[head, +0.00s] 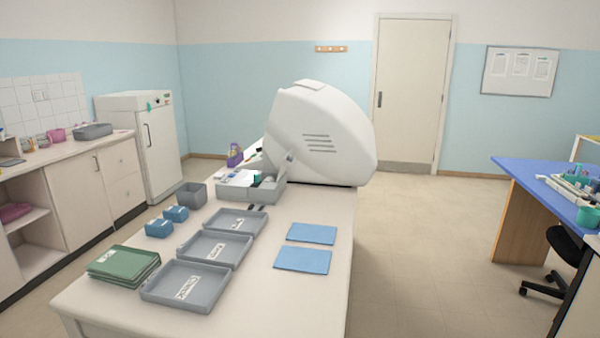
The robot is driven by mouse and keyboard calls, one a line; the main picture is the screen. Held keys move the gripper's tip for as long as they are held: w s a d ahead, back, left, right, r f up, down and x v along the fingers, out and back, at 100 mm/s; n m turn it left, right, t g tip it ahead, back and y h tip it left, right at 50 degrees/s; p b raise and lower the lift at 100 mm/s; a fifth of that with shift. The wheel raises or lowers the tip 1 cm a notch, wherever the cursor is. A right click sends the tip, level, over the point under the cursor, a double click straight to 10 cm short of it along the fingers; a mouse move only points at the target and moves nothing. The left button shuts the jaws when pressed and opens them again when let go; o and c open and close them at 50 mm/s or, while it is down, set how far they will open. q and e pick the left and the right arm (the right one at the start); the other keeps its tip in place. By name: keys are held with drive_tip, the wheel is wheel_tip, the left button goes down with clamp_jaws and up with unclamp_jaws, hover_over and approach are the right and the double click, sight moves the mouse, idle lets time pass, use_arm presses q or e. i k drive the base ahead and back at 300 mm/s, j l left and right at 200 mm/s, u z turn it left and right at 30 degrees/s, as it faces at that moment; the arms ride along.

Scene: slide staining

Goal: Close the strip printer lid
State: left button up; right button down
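No strip printer can be picked out for sure, and no lid can be clearly told as open or shut. A large white rounded machine (318,137) with side vents stands at the far end of the white table (312,210). Its front is turned away to the left, so its opening is hidden. Small items on the blue desk (545,178) at the right, including a light tray of equipment (577,190), are too small to tell apart. Neither of my grippers is in view.
Several grey labelled trays (185,285), green cloths (123,266), blue mats (303,259) and a grey caddy (266,193) lie on the table. A white fridge (141,145) stands at left. A black chair (562,250) is by the desk. Floor between table and desk is clear.

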sight(288, 158)
drive_tip(key=k+u, duration=0.1)
drive_tip(key=u, duration=0.65)
drive_tip(key=k+j+u, duration=0.1)
drive_tip(key=u, duration=0.25)
drive_tip(key=l+u, duration=0.4)
drive_tip(key=l, duration=0.5)
drive_tip(key=l+u, duration=0.35)
drive_tip(key=l, duration=0.55)
